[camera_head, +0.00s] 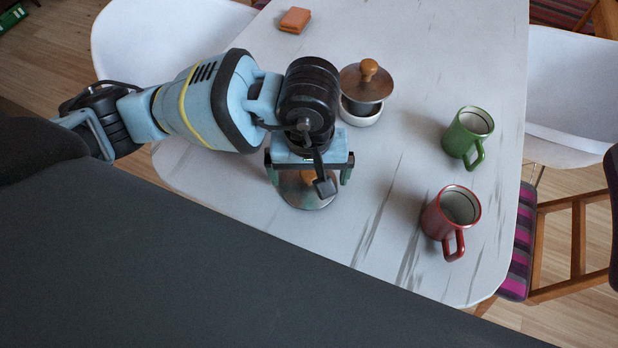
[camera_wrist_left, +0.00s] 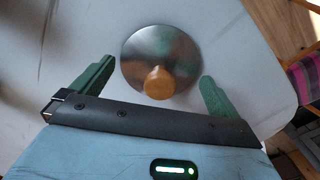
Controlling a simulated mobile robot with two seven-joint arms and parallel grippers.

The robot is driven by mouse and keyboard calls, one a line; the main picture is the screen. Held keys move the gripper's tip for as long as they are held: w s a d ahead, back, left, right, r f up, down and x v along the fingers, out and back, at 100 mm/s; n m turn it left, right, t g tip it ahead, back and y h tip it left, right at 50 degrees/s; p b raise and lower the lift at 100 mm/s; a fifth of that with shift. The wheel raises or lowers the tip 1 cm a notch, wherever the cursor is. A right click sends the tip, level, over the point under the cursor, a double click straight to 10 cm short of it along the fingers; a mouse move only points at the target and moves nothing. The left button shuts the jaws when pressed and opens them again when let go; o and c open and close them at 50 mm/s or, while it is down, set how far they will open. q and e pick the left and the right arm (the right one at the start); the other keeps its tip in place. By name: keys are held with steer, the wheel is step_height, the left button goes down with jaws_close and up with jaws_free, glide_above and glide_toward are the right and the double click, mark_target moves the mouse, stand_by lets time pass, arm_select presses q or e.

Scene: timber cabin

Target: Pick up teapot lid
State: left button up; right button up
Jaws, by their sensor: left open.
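A round metal lid (camera_head: 306,196) with a wooden knob lies on the white table, partly hidden by my left gripper in the head view. In the left wrist view the lid (camera_wrist_left: 146,48) shows whole, its wooden knob (camera_wrist_left: 159,82) between the fingers. My left gripper (camera_head: 309,180) is open above the lid, one green finger on each side, with nothing held. A second brown metal disc with a wooden knob (camera_head: 366,83) sits over a small white-based pot (camera_head: 361,117) behind the gripper. I cannot tell if it rests fully on the pot. My right gripper is out of view.
A green mug (camera_head: 467,133) and a red mug (camera_head: 451,219) stand at the right on the white table (camera_head: 430,60). A small orange-brown block (camera_head: 294,20) lies at the far edge. White chairs (camera_head: 570,95) flank the table. The surface between lid and mugs is clear.

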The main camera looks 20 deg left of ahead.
arm_select(q)
steer(key=shift+f, duration=0.5)
steer(key=c, duration=0.6)
steer(key=shift+c, duration=0.2)
steer(key=shift+r, duration=0.1)
steer(key=shift+r, duration=0.8)
steer(key=shift+s+d+r, duration=0.15)
steer(key=shift+r, duration=0.35)
steer(key=shift+s+d+r, duration=0.1)
steer(key=shift+s+r, duration=0.05)
steer(key=shift+r, duration=0.3)
steer(key=s+d+r+b, duration=0.1)
steer(key=s+d, duration=0.7)
steer(key=s, duration=0.4)
steer(key=shift+s+d+r, duration=0.2)
steer(key=shift+s, duration=0.2)
